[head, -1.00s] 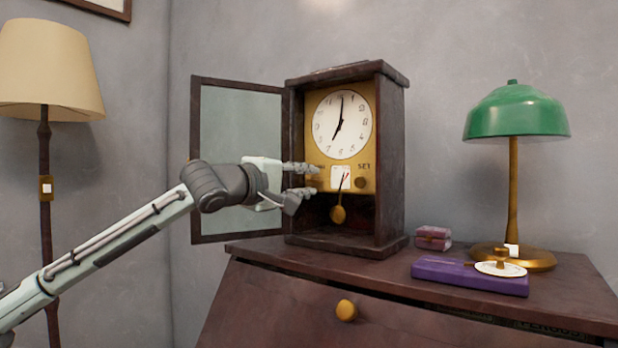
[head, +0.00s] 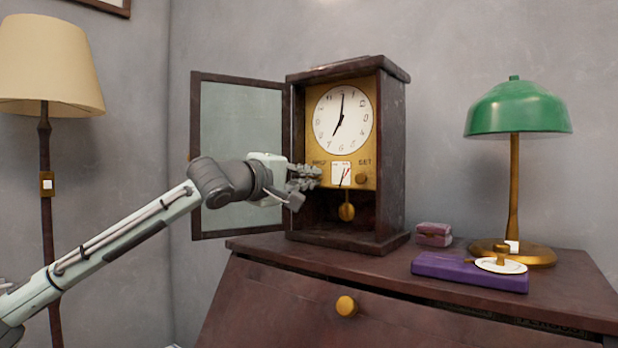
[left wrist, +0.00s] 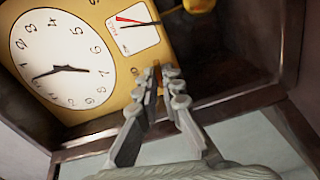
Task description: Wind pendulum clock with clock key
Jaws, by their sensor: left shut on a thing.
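The pendulum clock (head: 394,170) stands on the desk with its glass door (head: 240,150) swung open to the left. Its white dial (head: 343,120) reads about seven o'clock; the dial also shows in the left wrist view (left wrist: 62,58). A brass SET knob (head: 361,178) is at the panel's right. The pendulum bob (head: 346,211) hangs below. My left gripper (head: 312,174) is at the panel's lower left, its fingers shut on a small piece there, apparently the clock key, mostly hidden by the fingertips (left wrist: 160,78). My right gripper is not in view.
A floor lamp (head: 45,65) stands at the left. The open door is close behind my left arm.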

